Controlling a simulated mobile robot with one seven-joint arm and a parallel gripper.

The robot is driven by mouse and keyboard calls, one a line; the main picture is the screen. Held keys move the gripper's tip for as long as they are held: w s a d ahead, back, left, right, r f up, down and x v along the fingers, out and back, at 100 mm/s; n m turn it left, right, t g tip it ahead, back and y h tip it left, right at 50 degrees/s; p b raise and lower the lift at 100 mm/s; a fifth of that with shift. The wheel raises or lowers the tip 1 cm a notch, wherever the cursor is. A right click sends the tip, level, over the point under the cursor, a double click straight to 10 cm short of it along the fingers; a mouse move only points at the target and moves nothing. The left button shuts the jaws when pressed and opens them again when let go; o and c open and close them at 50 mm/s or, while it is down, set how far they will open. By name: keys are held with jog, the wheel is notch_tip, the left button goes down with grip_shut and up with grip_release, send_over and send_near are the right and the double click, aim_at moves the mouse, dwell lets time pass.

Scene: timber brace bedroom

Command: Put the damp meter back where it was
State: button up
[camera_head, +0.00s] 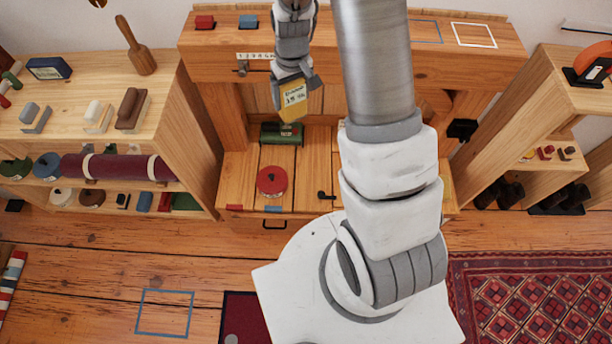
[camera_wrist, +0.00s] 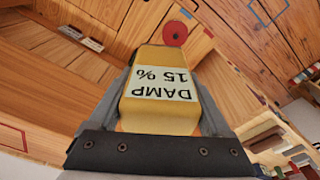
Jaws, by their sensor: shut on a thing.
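The damp meter (camera_head: 293,101) is a yellow block with a pale label. In the wrist view the meter (camera_wrist: 160,95) fills the space between the fingers, and its label reads "DAMP 15 %" upside down. My gripper (camera_head: 295,82) is shut on it and holds it in the air in front of the timber bench, above a green object (camera_head: 282,133). A white outline (camera_head: 474,35) and a blue outline (camera_head: 428,32) on the bench's upper ledge look empty. Another blue outline (camera_head: 164,313) lies bare on the floor. Which spot was the meter's cannot be told.
A red round object (camera_head: 272,181) and a small black handle (camera_head: 325,195) are on the lower bench surface. Crowded shelves (camera_head: 170,100) flank the left; another unit (camera_head: 520,120) stands right. My arm hides the bench's centre right.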

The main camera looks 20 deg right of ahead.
jog(key=w+d+f+n+b, duration=0.2)
jog(key=d+f+b, duration=0.45)
jog(key=f, duration=0.65)
jog(key=w+d+f+n+y+b, duration=0.1)
jog(key=d+f+n+b, duration=0.2)
jog(key=d+f+b, duration=0.65)
jog(key=w+d+f+n+b, duration=0.25)
jog(key=f+b, duration=0.35)
jog(key=f, duration=1)
jog(key=shift+w+a+f+b, duration=0.3)
jog(key=shift+a+f+b, duration=0.55)
jog(key=shift+a+f, duration=1)
jog(key=shift+w+a+f+b, duration=0.3)
jog(key=shift+a+f+b, duration=0.6)
jog(key=shift+a+f, duration=0.9)
jog(key=shift+w+a+f+b, duration=0.3)
jog(key=shift+a+f+b, duration=0.55)
jog(key=shift+a+f, duration=0.95)
jog(key=shift+f, duration=0.2)
jog(key=o, duration=1.3)
jog(key=shift+r, duration=0.2)
